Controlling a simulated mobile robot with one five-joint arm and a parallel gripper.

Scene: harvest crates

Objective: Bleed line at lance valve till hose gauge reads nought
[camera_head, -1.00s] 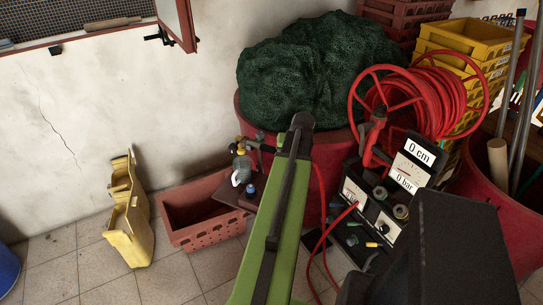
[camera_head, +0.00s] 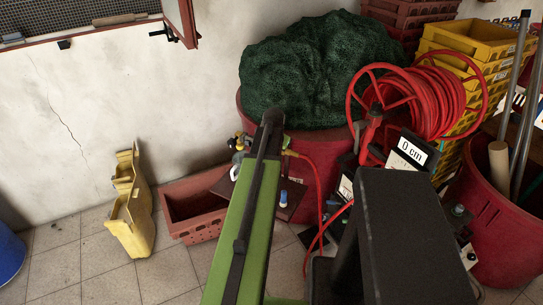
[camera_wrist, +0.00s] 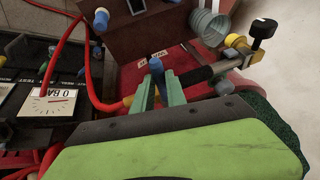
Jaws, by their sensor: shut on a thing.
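In the wrist view, the green fingers of my gripper (camera_wrist: 157,92) are closed around a small blue handle (camera_wrist: 156,67) on the lance valve. The lance's black grip (camera_wrist: 194,76) runs right to metal and brass fittings with a black knob (camera_wrist: 262,28). A red hose (camera_wrist: 97,88) joins the lance at a brass end left of the fingers.
A red hose reel (camera_head: 430,100) stands at right, with red tubs (camera_head: 488,215) and stacked yellow crates (camera_head: 470,42). A terracotta crate (camera_head: 196,228) and yellow containers (camera_head: 131,225) stand left. Floor at front left is clear.

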